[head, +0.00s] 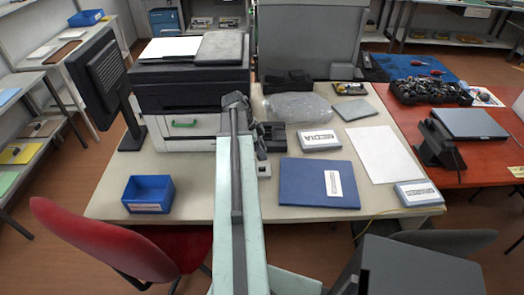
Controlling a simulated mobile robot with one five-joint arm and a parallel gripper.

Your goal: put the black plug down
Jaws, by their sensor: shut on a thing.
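My arm reaches forward from the bottom middle of the head view over the cream table (240,205). My gripper (261,148) is at its far end, dark and small, in front of the printer's right side. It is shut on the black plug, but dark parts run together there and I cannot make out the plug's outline. My arm hides part of this area. I cannot tell whether the plug touches the table.
A printer (190,90) stands behind left, a blue bin (148,194) front left. A blue folder (305,185), white boxes (319,140), a paper sheet (382,154) and a clear plastic bag (300,107) lie right. A red chair (100,240) stands at the front. The table between bin and arm is clear.

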